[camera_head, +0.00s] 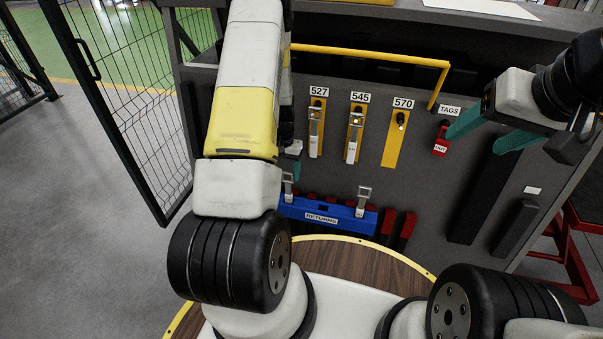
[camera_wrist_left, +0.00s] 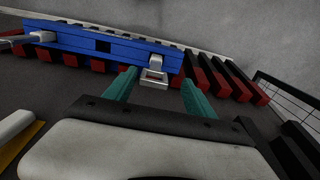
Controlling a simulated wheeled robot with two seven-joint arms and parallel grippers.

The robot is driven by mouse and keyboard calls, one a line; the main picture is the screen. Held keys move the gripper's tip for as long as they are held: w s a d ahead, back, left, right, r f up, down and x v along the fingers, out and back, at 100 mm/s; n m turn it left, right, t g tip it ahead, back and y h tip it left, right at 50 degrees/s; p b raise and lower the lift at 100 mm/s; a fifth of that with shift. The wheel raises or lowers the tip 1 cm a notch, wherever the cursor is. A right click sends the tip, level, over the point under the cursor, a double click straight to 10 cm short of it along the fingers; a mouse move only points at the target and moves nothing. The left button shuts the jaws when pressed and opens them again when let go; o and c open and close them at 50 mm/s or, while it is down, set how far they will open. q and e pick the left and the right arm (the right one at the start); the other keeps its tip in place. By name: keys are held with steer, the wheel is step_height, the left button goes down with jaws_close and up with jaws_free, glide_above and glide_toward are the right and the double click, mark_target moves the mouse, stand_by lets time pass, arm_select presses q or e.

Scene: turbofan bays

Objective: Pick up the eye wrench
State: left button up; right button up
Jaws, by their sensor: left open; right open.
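Two grey metal tools with square eye-like heads stand in the blue RETURNS rack (camera_head: 330,217): a left tool (camera_head: 288,185) and a right tool (camera_head: 363,201). Two more grey tools hang at 527 (camera_head: 315,135) and 545 (camera_head: 352,145). I cannot tell which is the eye wrench. My left gripper (camera_head: 295,149) is mostly hidden behind my arm, just above the left tool. In the left wrist view it is open (camera_wrist_left: 158,90), with one square-headed tool (camera_wrist_left: 154,77) showing between its teal fingertips. My right gripper (camera_head: 490,130) is open and empty, near the TAGS hook.
A yellow plate marked 570 (camera_head: 396,140) has a hook and no tool. A red OUT tag (camera_head: 440,141) hangs under TAGS. A yellow rail (camera_head: 370,55) runs above the panel. Red and black bars (camera_wrist_left: 225,80) lie around the rack. A mesh fence (camera_head: 130,90) stands at left.

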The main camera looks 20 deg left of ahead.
mark_target(288, 182)
arm_select(q)
steer(key=f, duration=0.5)
steer(key=d+f, duration=0.1)
steer(key=f, duration=0.1)
steer(key=shift+w+f, duration=0.1)
steer(key=shift+f, duration=0.15)
jaws_close()
